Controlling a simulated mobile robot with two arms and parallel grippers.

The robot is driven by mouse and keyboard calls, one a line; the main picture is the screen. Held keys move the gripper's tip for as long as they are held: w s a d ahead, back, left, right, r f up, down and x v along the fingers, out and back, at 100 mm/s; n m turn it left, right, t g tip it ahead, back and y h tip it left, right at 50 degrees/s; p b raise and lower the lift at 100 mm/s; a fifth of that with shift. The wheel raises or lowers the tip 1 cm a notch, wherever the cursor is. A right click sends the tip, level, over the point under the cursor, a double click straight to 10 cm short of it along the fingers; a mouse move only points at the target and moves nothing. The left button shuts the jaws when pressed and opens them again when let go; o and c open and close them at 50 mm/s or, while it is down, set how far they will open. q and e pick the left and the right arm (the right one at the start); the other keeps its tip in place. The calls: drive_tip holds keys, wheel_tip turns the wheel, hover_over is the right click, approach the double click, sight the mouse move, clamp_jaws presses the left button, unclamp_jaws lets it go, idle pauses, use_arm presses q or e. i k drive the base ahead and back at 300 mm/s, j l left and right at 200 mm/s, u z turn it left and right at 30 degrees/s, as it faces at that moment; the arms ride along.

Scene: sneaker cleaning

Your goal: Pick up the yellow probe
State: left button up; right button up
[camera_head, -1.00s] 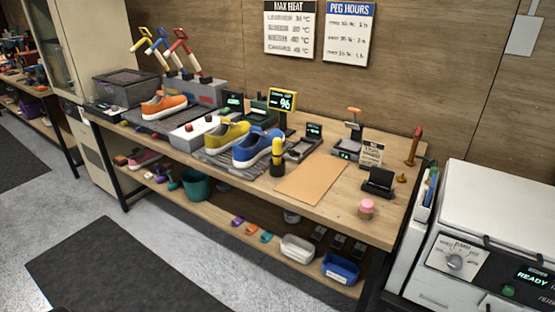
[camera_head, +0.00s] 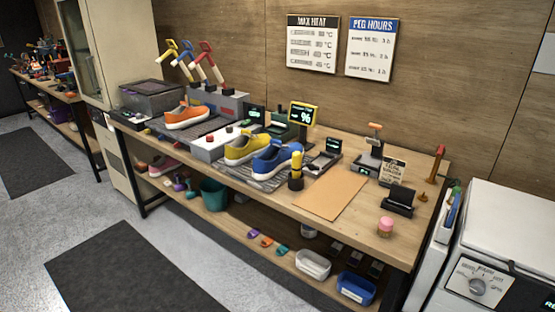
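Neither of my grippers shows in the head view.
A yellow sneaker (camera_head: 243,149) stands beside the blue one on a dark mat, and an orange sneaker (camera_head: 186,117) is further left. A small screen (camera_head: 303,114) stands behind. Floor before the bench (camera_head: 420,255) is clear.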

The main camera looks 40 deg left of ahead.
sight(297, 156)
drive_tip(key=i+l+u, duration=0.1)
drive_tip(key=i+u, duration=0.15)
drive_tip(key=i, duration=0.15)
drive_tip(key=i+l+u, duration=0.25)
drive_tip(key=i, duration=0.15)
drive_tip(key=i+l+u, duration=0.25)
drive_tip(key=i+j, duration=0.1)
